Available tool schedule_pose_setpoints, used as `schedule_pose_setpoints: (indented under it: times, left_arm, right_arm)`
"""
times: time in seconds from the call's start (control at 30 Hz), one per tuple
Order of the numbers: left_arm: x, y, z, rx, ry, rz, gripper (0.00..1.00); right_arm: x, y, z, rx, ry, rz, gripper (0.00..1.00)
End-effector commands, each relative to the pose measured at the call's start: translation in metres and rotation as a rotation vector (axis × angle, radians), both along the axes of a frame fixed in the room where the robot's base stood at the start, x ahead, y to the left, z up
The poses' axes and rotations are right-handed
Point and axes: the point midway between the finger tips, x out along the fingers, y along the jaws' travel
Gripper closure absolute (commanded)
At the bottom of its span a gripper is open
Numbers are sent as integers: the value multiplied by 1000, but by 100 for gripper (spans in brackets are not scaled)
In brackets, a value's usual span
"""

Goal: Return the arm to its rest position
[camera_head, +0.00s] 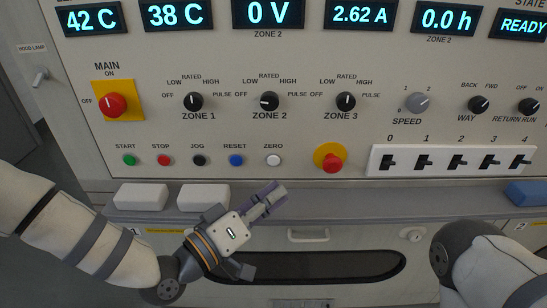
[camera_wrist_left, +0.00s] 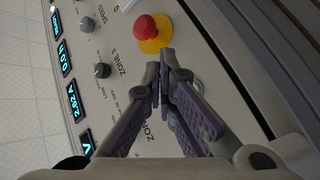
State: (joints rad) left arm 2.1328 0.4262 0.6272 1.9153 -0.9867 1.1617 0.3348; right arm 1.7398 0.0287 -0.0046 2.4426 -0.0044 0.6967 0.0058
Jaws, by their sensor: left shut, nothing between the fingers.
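My left gripper (camera_head: 272,197) is in front of the control panel (camera_head: 300,60), below the buttons and to the left of the red emergency knob. Its fingers are together with nothing between them. In the left wrist view its fingertips (camera_wrist_left: 163,80) meet near the middle, with the panel behind them. My right arm comes in at the lower right of the head view, and its gripper is out of the picture.
The red knob on its yellow base (camera_head: 332,161) stands out from the panel above right of my left gripper. The white ZERO button (camera_head: 273,160) is just above it. Two white blocks (camera_head: 141,196) lie on the ledge, and a blue item (camera_head: 527,194) is at the far right.

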Motion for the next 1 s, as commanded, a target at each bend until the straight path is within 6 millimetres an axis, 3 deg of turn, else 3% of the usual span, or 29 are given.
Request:
schedule_pose_setpoints:
  times: [0.5, 0.57, 0.63, 0.67, 0.77, 0.8, 0.87, 0.9, 1.0]
  left_arm:
    - [-2, 0, -1, 0, 1, 1, 100]
    - [-7, -1, -7, 15, 22, -3, 100]
    - [-24, -3, -28, 70, 104, -13, 100]
    - [-37, -3, -44, 112, 160, -21, 100]
    - [-102, 8, -104, 298, 397, -52, 100]
    - [-134, 19, -126, 382, 496, -65, 100]
    - [-183, 39, -152, 510, 637, -87, 100]
    - [-217, 56, -165, 595, 728, -101, 100]
    - [-298, 107, -180, 808, 938, -130, 100]
  right_arm:
    - [0, 0, 1, 0, -1, 0, 100]
    - [2, 0, 2, 0, -5, 0, 100]
    - [6, 0, 8, 0, -18, 0, 100]
    - [9, 0, 12, 0, -27, -1, 100]
    - [22, 0, 29, 0, -68, -2, 100]
    - [27, 0, 36, 0, -86, -3, 100]
    - [36, 0, 45, 1, -113, -4, 100]
    - [41, 0, 51, 0, -131, -4, 100]
    - [56, 1, 67, 1, -181, -6, 100]
